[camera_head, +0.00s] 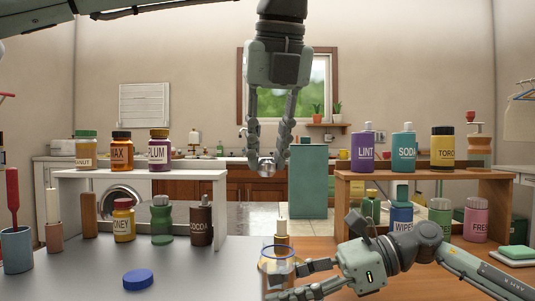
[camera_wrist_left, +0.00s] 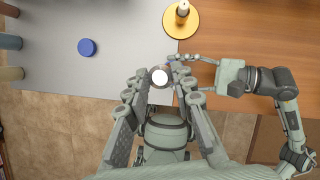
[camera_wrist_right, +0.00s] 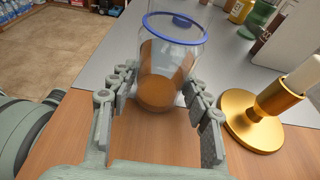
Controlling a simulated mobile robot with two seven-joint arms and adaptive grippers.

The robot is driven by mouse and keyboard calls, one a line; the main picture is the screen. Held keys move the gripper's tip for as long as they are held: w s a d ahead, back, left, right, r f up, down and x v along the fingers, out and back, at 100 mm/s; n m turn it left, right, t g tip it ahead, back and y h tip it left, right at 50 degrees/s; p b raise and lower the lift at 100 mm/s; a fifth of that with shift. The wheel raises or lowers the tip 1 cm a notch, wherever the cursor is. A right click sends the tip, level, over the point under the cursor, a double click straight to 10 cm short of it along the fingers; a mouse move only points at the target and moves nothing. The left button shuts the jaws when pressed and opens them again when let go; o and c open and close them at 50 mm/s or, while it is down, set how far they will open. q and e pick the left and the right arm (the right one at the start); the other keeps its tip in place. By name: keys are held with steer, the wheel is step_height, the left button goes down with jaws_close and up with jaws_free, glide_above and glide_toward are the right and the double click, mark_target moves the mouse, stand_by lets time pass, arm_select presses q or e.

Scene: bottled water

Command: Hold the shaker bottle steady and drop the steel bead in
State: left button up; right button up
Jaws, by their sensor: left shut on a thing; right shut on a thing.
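The steel bead (camera_head: 266,169) is a small shiny ball between the fingertips of my left gripper (camera_head: 267,160), which points down and is shut on it. It also shows as a bright ball in the left wrist view (camera_wrist_left: 159,77). The shaker bottle (camera_wrist_right: 174,50) is clear with a blue rim and an open top. My right gripper (camera_wrist_right: 160,102) is shut around its lower part, and the bottle stands upright. In the head view the bottle (camera_head: 277,263) is below the bead, with clear space between. A blue lid (camera_head: 138,279) lies on the grey surface.
A gold candle holder (camera_wrist_right: 257,122) with a pale candle stands close beside the bottle. Labelled bottles stand on and under a white shelf (camera_head: 140,174) at left and a wooden shelf (camera_head: 425,176) at right. The grey surface around the lid is mostly clear.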

mark_target(269, 173)
arm_select(q)
steer(key=shift+r, duration=0.15)
steer(key=shift+f, duration=2.9)
steer(key=o, duration=1)
steer(key=shift+r, duration=0.1)
steer(key=v, duration=1.2)
